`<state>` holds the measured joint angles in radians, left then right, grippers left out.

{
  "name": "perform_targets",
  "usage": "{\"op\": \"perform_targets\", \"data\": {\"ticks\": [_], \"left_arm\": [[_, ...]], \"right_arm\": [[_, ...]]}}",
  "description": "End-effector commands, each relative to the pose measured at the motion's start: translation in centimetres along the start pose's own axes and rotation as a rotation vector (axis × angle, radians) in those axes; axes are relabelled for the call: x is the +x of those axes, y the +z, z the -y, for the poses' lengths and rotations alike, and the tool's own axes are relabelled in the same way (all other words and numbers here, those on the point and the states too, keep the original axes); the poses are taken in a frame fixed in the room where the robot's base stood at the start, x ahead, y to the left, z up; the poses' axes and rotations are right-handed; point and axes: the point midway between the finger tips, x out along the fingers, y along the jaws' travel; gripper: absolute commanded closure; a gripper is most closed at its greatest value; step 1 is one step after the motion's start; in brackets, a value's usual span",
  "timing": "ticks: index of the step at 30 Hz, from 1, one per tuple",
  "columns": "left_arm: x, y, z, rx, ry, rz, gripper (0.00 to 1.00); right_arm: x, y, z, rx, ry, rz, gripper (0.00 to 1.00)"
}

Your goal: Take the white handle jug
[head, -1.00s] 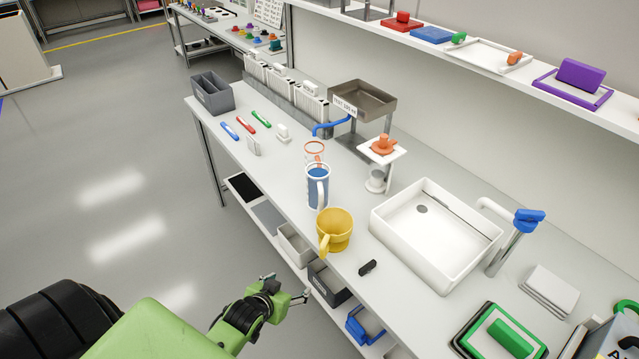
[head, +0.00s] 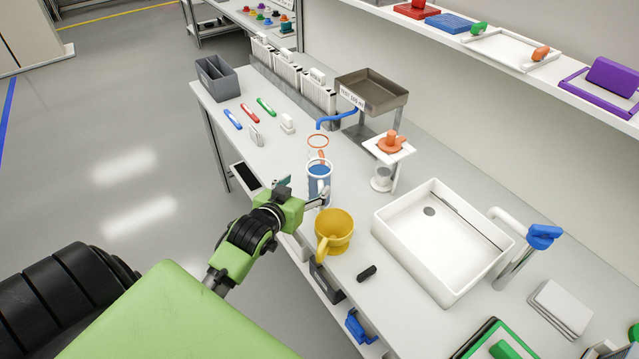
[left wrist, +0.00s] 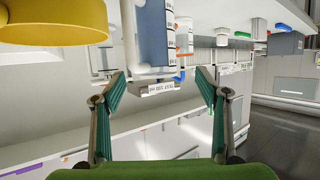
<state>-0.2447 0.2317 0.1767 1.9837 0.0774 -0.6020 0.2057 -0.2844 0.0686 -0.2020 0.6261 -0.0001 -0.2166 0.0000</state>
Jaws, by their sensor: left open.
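The white handle jug (head: 319,171) stands upright on the counter. It is a blue cylinder with a white handle, and one fingertip covers part of its lower front in the head view. In the left wrist view the jug (left wrist: 154,36) appears upside down above the gap between the fingers, its white handle on its left side. My left gripper (head: 303,193) is open and empty, at the counter's front edge close beside the jug; its fingers also show spread in the left wrist view (left wrist: 161,88). I cannot tell whether it touches the jug. My right gripper is not in view.
A yellow mug (head: 336,230) stands close to the jug on the near side. An orange-rimmed clear cup (head: 318,146) is just behind the jug. A white stand (head: 388,150) with an orange item and a white sink (head: 440,245) are to the right. A black object (head: 366,273) lies nearby.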

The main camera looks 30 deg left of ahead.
Motion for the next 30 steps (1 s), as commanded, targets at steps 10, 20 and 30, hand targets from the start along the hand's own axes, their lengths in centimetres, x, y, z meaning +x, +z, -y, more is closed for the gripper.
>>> {"op": "perform_targets", "data": {"ticks": [10, 20, 30], "left_arm": [[3.6, -0.1, -0.1, 0.001, 0.0, -0.002, 0.32], [6.6, 0.6, -0.5, 0.0, 0.0, 0.0, 0.32], [8.8, 0.8, -0.5, 0.001, 0.001, 0.0, 0.32]], "right_arm": [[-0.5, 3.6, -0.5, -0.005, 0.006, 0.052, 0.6], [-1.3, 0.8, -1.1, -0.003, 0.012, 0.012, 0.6], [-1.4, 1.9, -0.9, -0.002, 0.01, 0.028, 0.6]]}}
